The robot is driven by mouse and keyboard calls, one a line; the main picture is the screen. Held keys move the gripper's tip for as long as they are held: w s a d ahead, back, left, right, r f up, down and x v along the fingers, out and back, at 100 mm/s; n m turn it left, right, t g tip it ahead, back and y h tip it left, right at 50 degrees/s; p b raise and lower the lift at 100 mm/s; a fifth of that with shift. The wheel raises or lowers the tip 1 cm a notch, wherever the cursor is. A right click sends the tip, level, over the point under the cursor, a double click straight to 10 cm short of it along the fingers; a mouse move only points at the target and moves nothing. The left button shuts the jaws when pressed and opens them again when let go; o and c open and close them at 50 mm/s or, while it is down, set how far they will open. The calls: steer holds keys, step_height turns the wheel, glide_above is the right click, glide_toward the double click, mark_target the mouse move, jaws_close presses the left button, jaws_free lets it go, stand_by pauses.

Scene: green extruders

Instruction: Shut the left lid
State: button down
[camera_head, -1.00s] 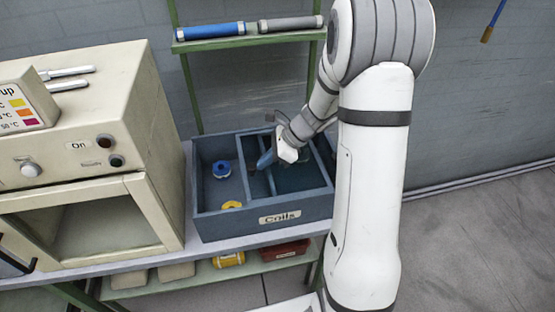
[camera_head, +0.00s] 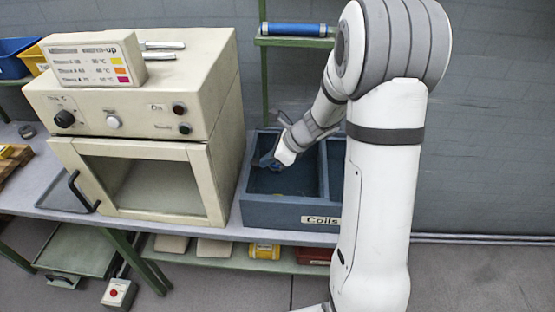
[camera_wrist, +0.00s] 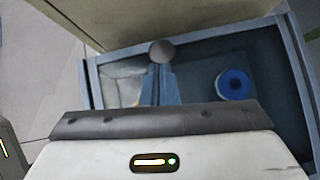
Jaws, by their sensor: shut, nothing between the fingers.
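The blue-grey crate (camera_head: 275,222) labelled "Coils" stands on the bench, right of the oven. I cannot make out a separate left lid in either current view. My gripper (camera_head: 268,162) is shut and empty, over or inside the back of the left compartment. In the wrist view my shut fingers (camera_wrist: 161,75) point into the crate (camera_wrist: 298,85), left of a blue coil (camera_wrist: 233,84). A pale, crumpled-looking patch (camera_wrist: 122,88) shows left of the fingers.
The beige oven (camera_head: 140,130) stands close against the crate's left side. A blue roll (camera_head: 295,29) lies on the green rack above. A lower shelf holds a yellow roll (camera_head: 264,251). My arm hides much of the crate's right part. Open floor lies at the right.

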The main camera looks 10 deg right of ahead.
mark_target(285, 176)
steer(key=shift+a, duration=0.1)
steer(key=shift+s+d, duration=0.1)
steer(key=shift+d, duration=0.2)
steer(key=d, duration=0.1)
steer(key=s+d+r, duration=0.1)
steer(key=s+d, duration=0.1)
steer(key=d, duration=0.1)
steer(key=shift+r, duration=0.35)
steer(key=v, duration=0.8)
steer(key=shift+d+r, duration=0.2)
steer(key=s+a+r+n+h, duration=0.2)
steer(key=s+n+h, duration=0.1)
steer(key=s+n, duration=0.7)
steer(key=s+a+r+n+h, duration=0.3)
steer(key=s+n, duration=0.6)
steer(key=n, duration=0.4)
steer(key=shift+s+a+g+h, duration=0.2)
steer(key=shift+s+g+h, duration=0.15)
steer(key=shift+h, duration=0.35)
